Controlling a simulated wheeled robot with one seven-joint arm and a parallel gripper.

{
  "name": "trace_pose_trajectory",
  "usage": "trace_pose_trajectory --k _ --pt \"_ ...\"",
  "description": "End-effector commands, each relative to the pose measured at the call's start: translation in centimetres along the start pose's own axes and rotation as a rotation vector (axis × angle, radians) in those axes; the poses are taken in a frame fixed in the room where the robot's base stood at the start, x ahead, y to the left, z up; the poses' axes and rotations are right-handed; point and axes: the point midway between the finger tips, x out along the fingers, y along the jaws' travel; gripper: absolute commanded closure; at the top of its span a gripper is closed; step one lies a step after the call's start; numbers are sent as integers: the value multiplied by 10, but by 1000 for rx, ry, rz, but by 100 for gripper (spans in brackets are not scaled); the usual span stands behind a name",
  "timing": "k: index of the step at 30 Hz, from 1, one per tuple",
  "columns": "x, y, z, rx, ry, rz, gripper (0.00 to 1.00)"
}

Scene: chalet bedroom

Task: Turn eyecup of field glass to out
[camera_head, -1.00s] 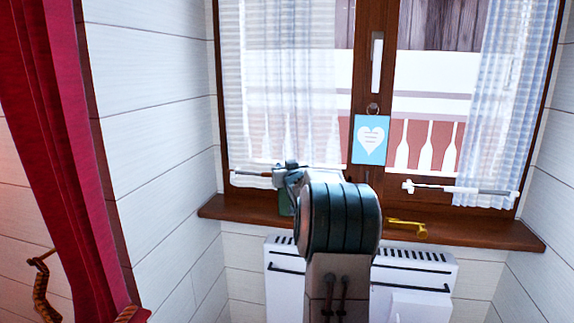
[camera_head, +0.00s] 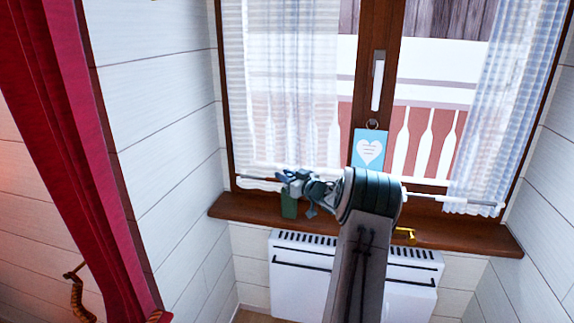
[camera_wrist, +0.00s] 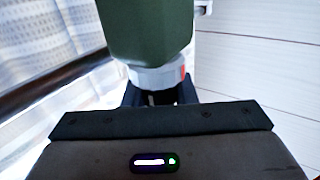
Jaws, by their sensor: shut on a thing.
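The field glass (camera_wrist: 150,28) has a dark green body and fills the top middle of the wrist view. Its pale grey eyecup (camera_wrist: 158,76) faces my gripper and carries a small red mark on its right side. My gripper (camera_wrist: 160,97) is shut on the eyecup, with dark fingers on both sides of it; the fingertips are partly hidden. In the head view the green field glass (camera_head: 289,206) is small, at the left part of the windowsill, with my gripper just above it. The eyecup cannot be made out there.
The brown windowsill (camera_head: 460,238) runs under the window. A yellow object (camera_head: 405,235) lies on it to the right, partly behind my arm. A white heater (camera_head: 300,285) stands below. Sheer curtains (camera_head: 290,90) hang at the window, and a blue heart sign (camera_head: 369,149) hangs mid-window.

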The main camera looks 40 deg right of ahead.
Motion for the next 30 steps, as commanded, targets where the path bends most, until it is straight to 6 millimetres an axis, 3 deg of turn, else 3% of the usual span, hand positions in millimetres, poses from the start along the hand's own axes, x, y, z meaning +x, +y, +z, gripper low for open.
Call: trace_pose_trajectory --k 12,28,29,30 --pt "0 -2 0 0 -2 -116 98" --pt "0 -2 1 0 -1 -130 98" --pt "0 -2 1 0 -1 -130 67" --pt "0 -2 1 0 -1 -130 56"
